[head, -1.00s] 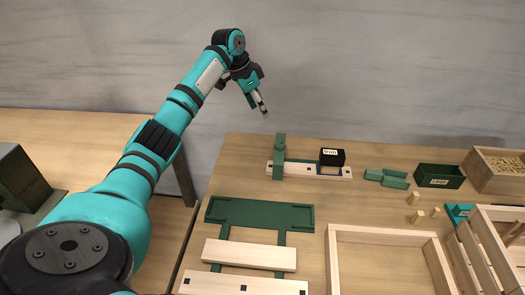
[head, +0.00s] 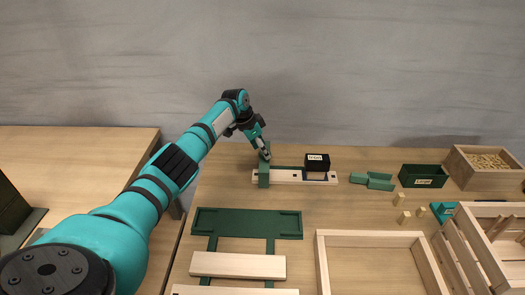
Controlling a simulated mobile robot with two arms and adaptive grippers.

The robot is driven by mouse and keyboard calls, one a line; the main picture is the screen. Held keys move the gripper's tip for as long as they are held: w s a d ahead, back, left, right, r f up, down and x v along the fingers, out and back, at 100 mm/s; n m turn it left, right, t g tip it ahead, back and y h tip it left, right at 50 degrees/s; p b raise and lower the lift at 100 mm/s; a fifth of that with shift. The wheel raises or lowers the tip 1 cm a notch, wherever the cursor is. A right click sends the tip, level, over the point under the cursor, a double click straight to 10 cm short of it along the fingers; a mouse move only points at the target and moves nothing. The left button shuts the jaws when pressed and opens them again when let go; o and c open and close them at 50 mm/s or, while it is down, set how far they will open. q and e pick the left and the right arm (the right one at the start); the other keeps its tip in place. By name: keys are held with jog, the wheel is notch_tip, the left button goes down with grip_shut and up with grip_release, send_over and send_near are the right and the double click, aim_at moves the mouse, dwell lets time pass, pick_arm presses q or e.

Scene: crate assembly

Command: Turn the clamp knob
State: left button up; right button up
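The green clamp (head: 264,176) stands upright across the left part of a pale wooden slat (head: 288,181) at the back of the table. My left gripper (head: 265,155) is at the top of the clamp, where the knob would be. Its fingers point down and overlap the clamp's top in the picture. The knob itself is hidden or too small to make out. I cannot tell whether the fingers are open or shut, or whether they touch it. My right gripper is not in view.
A black labelled block (head: 317,162) sits on the slat's right part. Green brackets (head: 372,180), a green bin (head: 423,175), a wooden box (head: 482,168) and small wooden pegs (head: 404,217) are to the right. In front lie a green jig (head: 246,222) and a wooden frame (head: 372,240).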

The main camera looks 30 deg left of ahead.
pick_arm(q)
jog(key=shift+w+d+f, duration=0.1)
jog(key=shift+w+f, duration=0.05)
jog(key=shift+f, duration=0.35)
jog(key=c, duration=1.2)
jog(key=shift+o, duration=0.2)
jog(key=shift+r+n+p, duration=0.25)
jog(key=shift+n+p, duration=0.05)
jog(key=shift+p, duration=0.35)
jog(key=n+p, duration=0.1)
jog(key=p, duration=0.1)
jog(key=n+y+p, duration=0.1)
jog(key=n+p, duration=0.1)
jog(key=p, duration=0.1)
jog(key=n+y+p, duration=0.1)
jog(key=n+p, duration=0.1)
jog(key=shift+d+r+t, duration=0.1)
jog(key=shift+d+t, duration=0.2)
jog(key=shift+f+n+y+p, duration=0.2)
jog(key=shift+n+y+p, duration=0.5)
jog(key=shift+n+p, duration=0.9)
jog(key=shift+n, duration=0.3)
